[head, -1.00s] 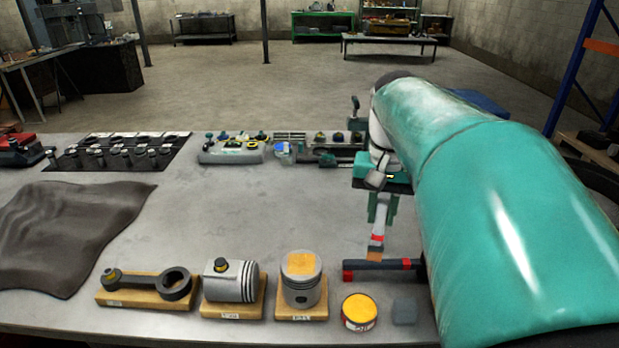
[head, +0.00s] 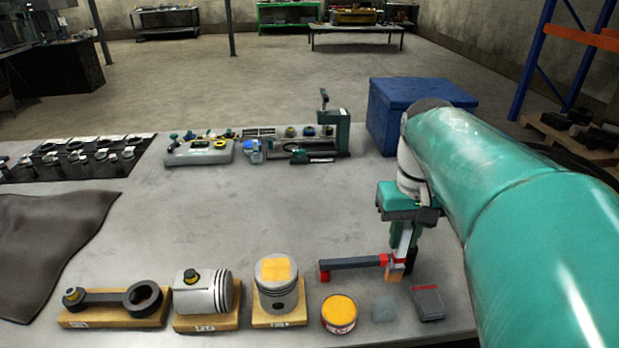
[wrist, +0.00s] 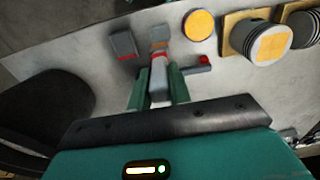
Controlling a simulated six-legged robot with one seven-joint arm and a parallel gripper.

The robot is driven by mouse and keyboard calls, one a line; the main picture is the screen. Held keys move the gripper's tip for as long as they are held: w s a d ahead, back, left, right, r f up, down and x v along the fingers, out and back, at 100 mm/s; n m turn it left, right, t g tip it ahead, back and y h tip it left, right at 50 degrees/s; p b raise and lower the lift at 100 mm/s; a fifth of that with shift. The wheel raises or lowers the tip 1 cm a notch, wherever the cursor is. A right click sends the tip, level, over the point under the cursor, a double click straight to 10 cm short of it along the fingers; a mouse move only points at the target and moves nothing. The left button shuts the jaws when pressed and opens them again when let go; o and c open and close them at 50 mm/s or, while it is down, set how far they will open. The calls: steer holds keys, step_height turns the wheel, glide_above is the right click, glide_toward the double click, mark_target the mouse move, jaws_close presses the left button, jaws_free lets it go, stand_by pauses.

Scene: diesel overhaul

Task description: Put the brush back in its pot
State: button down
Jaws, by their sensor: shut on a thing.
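My gripper (head: 402,238) is shut on the brush (head: 403,243), which has a pale handle, a red band and an orange-tan tip. The brush hangs roughly upright, tip down, over the front right of the bench; its height above the bench is hard to judge. It also shows between my fingers in the wrist view (wrist: 159,84). A round tin (head: 339,316) with a yellow top and a red-and-white label stands at the front, left of the brush. It also shows in the wrist view (wrist: 199,25). I cannot tell for certain whether this tin is the pot.
A dark bar with a red end (head: 350,264) lies beside the brush. A small blue-grey block (head: 384,308) and a dark box with red edging (head: 428,303) lie in front. A piston (head: 277,288) stands left of the tin. The bench middle is clear.

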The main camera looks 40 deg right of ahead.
glide_above(392, 280)
steer(key=shift+w+d+f, duration=0.1)
steer(key=shift+d+f, duration=0.1)
steer(key=shift+f, duration=1.45)
steer(key=shift+w+d+f, duration=0.1)
steer(key=shift+d+f, duration=0.05)
steer(key=shift+f, duration=1.5)
steer(key=shift+f, duration=3.15)
steer(key=c, duration=1.2)
jaws_free()
steer(key=shift+r, duration=0.1)
step_height(392, 280, up, 13)
steer(key=shift+f, duration=0.1)
steer(key=shift+r, duration=0.3)
steer(key=shift+a, duration=0.15)
